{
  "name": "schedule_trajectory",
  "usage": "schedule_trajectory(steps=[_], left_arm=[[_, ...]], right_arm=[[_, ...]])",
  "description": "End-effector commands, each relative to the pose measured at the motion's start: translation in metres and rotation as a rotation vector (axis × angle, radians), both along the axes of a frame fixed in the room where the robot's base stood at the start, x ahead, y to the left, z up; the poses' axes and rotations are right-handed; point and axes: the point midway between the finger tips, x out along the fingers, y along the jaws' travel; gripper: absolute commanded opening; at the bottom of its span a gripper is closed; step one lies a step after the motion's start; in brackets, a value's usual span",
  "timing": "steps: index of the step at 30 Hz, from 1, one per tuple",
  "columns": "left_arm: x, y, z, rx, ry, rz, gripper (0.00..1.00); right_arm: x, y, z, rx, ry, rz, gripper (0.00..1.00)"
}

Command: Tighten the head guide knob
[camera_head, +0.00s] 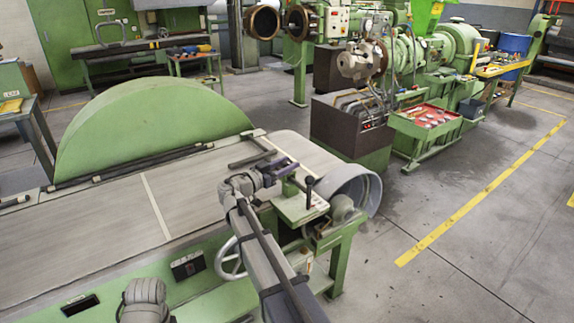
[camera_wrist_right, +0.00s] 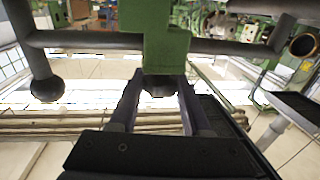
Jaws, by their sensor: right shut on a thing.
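My right gripper (camera_head: 284,167) reaches the green guide bracket (camera_head: 292,186) at the right end of the long conveyor table. In the right wrist view, the two fingers of that gripper (camera_wrist_right: 160,80) stand on either side of a small dark knob (camera_wrist_right: 160,88). The knob sits under a green block (camera_wrist_right: 157,35), and the fingers are shut on it. In the head view the knob is hidden by the gripper and bracket. My left gripper is out of view; only part of my left arm shows at the lower edge.
A dark bar (camera_wrist_right: 110,40) crosses behind the green block, with a round dark end (camera_wrist_right: 47,88) at left. A black-knobbed lever (camera_head: 309,188) rises beside the bracket. A large grey roller (camera_head: 352,186) and a handwheel (camera_head: 229,258) are close by. The floor at right is clear.

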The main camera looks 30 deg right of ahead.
Motion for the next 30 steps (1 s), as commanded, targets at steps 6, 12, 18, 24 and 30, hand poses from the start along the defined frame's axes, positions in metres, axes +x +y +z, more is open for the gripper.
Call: schedule_trajectory(steps=[6,12,18,24,30], left_arm=[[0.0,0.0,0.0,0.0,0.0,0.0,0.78],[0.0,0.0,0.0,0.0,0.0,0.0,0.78],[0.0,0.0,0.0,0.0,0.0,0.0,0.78],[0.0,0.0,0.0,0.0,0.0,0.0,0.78],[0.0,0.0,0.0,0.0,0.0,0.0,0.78]], right_arm=[[0.0026,-0.0002,-0.0001,0.001,0.0,-0.101,0.0],[0.0009,-0.0004,-0.0001,0.0,0.0,-0.149,0.0],[0.0,-0.0004,-0.0001,0.0,0.0,-0.162,0.0],[-0.0003,-0.0005,0.0,0.0,0.0,-0.162,0.0],[-0.0003,-0.0005,0.0,0.0,0.0,-0.162,0.61]])
